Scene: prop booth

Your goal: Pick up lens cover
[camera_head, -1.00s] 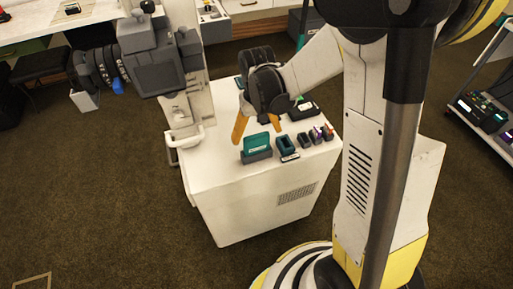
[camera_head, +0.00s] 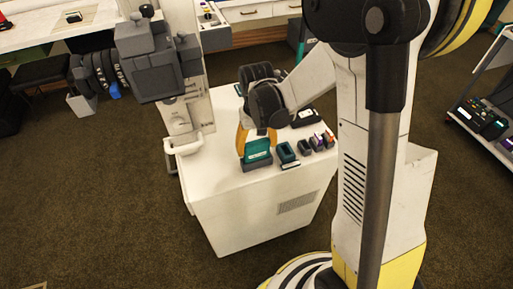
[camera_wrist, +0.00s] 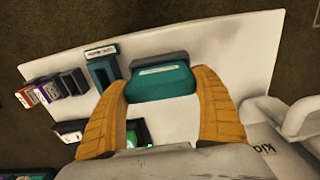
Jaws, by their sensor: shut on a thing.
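A teal block with a pale label, which I take to be the lens cover (camera_head: 257,147), is at the front left part of the white cabinet top (camera_head: 212,170). A grey block or base (camera_head: 256,164) is against it. In the wrist view, the lens cover (camera_wrist: 162,83) sits between the two orange fingers of my gripper (camera_wrist: 161,86), one against each end. My gripper (camera_head: 257,142) is shut on it. I see no clear gap between the lens cover and the grey part. The fingertips are partly hidden in the head view.
An upright teal-and-dark holder (camera_head: 286,152) stands close to the right of the lens cover. Several small dark blocks (camera_head: 305,146) follow it along the edge. A black case (camera_head: 305,118) lies behind. A grey monitor-like device (camera_head: 155,70) stands to the left. The front left cabinet top is bare.

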